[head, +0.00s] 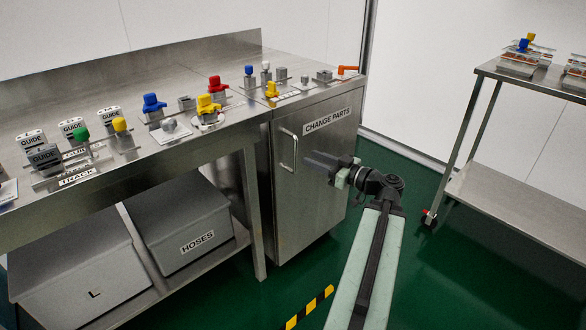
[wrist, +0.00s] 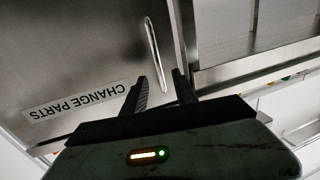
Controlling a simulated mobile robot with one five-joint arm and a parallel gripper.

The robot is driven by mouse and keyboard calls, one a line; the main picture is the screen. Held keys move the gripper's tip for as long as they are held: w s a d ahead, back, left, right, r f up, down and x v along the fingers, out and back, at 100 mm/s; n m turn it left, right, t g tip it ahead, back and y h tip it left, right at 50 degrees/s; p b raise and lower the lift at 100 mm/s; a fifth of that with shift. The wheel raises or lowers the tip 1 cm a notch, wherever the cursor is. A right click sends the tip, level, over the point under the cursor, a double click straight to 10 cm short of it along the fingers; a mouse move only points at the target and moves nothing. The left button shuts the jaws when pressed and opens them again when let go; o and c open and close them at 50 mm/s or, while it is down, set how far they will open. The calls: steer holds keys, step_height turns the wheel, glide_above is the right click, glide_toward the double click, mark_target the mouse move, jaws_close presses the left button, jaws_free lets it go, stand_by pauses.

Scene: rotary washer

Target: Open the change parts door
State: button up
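The change parts door (head: 312,175) is the shut steel front of a cabinet, with a "CHANGE PARTS" label near its top. Its upright bar handle (head: 289,150) is on the door's left side in the head view. My gripper (head: 310,160) is in front of the door, to the right of the handle in the head view. In the wrist view the handle (wrist: 156,52) lies beyond my gripper (wrist: 160,80), whose two fingers are apart with nothing between them. The handle is not between the fingers, and the door label (wrist: 75,98) shows upside down at left.
A steel workbench (head: 200,165) with several coloured parts stands left of the cabinet, with grey bins (head: 185,230) below. A wheeled steel cart (head: 525,195) stands at right. Green floor (head: 400,165) is open between cabinet and cart.

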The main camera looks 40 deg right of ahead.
glide_above(295, 169)
steer(key=shift+w+d, duration=0.2)
steer(key=shift+d, duration=0.1)
jaws_close()
stand_by(1.5)
